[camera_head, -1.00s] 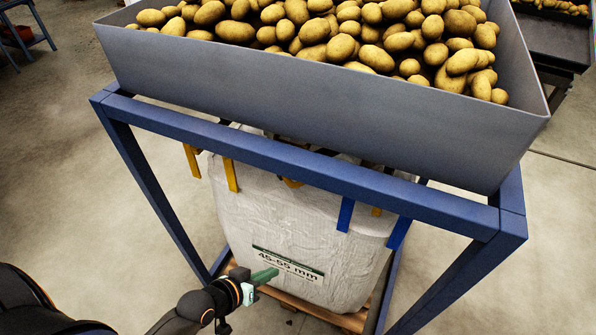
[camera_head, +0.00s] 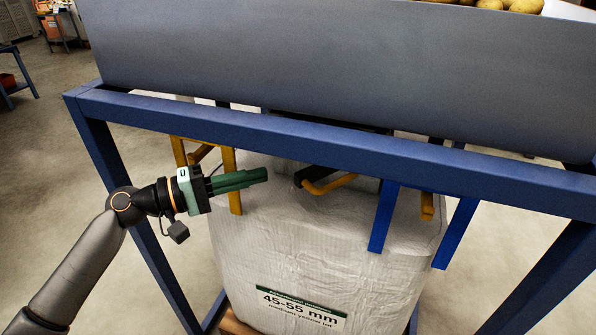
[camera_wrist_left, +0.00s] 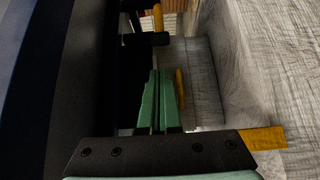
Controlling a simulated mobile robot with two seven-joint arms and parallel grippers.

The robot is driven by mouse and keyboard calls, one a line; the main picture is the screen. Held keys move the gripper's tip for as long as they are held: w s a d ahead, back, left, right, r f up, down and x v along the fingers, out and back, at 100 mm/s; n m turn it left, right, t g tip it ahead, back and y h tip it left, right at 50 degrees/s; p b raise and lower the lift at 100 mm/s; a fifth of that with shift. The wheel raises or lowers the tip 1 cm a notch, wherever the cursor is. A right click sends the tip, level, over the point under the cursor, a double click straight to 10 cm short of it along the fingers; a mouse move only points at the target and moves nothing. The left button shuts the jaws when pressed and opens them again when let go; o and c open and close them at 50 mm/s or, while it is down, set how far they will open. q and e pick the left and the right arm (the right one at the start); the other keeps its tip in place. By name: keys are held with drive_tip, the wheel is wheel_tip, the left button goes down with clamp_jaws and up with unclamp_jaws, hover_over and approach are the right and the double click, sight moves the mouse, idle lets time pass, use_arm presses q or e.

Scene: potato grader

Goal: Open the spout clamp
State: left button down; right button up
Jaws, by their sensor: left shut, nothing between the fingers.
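The spout clamp shows in the head view as a bent orange-yellow lever (camera_head: 332,185) with a black part, under the frame's front beam and above the white bag's top. My left gripper (camera_head: 264,175) has green fingers, pressed together and empty. It reaches in from the left under the beam, past a yellow strap, its tips pointing right and a short gap left of the clamp. In the left wrist view the shut fingers (camera_wrist_left: 160,75) point up the picture towards a black part with a yellow piece, probably the clamp. My right gripper is not in view.
The grey hopper (camera_head: 330,70) stands above the blue frame beam (camera_head: 330,148). The white bulk bag (camera_head: 310,245) hangs below by yellow straps (camera_head: 232,165) and blue straps (camera_head: 384,215). Room between beam and bag is narrow. Open floor lies at the left.

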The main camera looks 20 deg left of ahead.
sight(304, 185)
use_arm(q)
drive_tip(key=x, duration=0.9)
drive_tip(key=shift+p, duration=0.45)
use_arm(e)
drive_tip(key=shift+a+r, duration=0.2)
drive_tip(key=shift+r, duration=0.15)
use_arm(q)
drive_tip(key=s+d+n+t+y+p, duration=0.2)
drive_tip(key=p, duration=0.5)
drive_tip(key=shift+s+d+r, duration=0.15)
drive_tip(key=shift+s+r, duration=0.05)
drive_tip(key=shift+s, duration=0.05)
drive_tip(key=shift+s+d+p, duration=0.15)
drive_tip(key=shift+p, duration=0.35)
drive_tip(key=shift+s+d+f, duration=0.15)
drive_tip(key=shift+s+d, duration=0.15)
drive_tip(key=shift+d, duration=0.1)
drive_tip(key=shift+f, duration=0.1)
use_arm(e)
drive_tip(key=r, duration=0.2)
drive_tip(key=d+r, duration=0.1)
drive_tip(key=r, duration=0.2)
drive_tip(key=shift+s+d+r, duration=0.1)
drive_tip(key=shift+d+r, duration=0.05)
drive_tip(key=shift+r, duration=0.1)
